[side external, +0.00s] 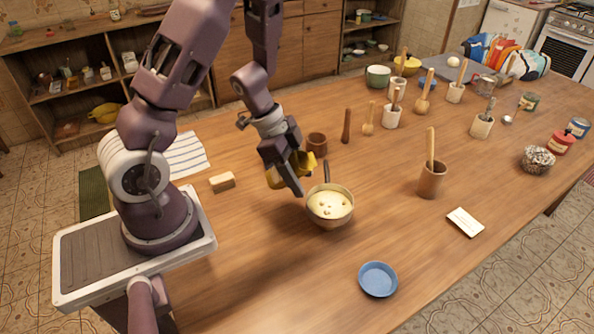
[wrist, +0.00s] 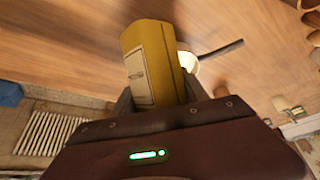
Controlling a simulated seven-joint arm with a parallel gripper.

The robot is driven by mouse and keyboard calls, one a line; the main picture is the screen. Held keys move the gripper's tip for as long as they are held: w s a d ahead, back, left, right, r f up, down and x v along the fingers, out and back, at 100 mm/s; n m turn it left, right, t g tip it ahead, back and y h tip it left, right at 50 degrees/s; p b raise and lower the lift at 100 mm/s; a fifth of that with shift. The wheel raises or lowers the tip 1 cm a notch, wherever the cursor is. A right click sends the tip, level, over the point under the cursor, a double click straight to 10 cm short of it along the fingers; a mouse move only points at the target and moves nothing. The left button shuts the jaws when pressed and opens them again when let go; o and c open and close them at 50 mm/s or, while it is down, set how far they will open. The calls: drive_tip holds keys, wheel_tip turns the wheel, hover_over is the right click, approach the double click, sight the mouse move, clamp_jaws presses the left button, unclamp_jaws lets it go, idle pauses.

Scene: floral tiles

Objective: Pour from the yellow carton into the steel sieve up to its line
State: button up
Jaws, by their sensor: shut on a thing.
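The steel sieve (side external: 330,207) stands on the wooden table with its dark handle pointing to the back. It holds a pale cream-coloured content with a few small darker spots on top. My gripper (side external: 290,172) is shut on the yellow carton (side external: 304,163), above and just left of the sieve. The carton looks tilted toward the sieve. In the wrist view the yellow carton (wrist: 152,62) sits between the fingers and covers most of the sieve; a bit of the sieve's pale inside (wrist: 188,64) shows beside it. I cannot make out a stream or the line.
A brown cup (side external: 317,144) stands close behind the carton. A blue bowl (side external: 378,279) is at the front, and a brown cup with a wooden tool (side external: 431,180) is to the right. A sponge-like block (side external: 222,182) lies left.

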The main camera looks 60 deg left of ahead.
sight(308, 159)
drive_tip(key=w+r+t+h, duration=0.1)
drive_tip(key=w+r+t, duration=0.1)
drive_tip(key=shift+w+a+r+h, duration=0.2)
drive_tip(key=shift+a+r+h, duration=0.15)
drive_tip(key=shift+h, duration=0.05)
drive_tip(key=t+h, duration=0.1)
drive_tip(key=f+t+h, duration=0.2)
drive_tip(key=t+h, duration=0.1)
drive_tip(key=shift+s+a+f, duration=0.15)
drive_tip(key=shift+s+a, duration=0.2)
drive_tip(key=shift+s, duration=0.05)
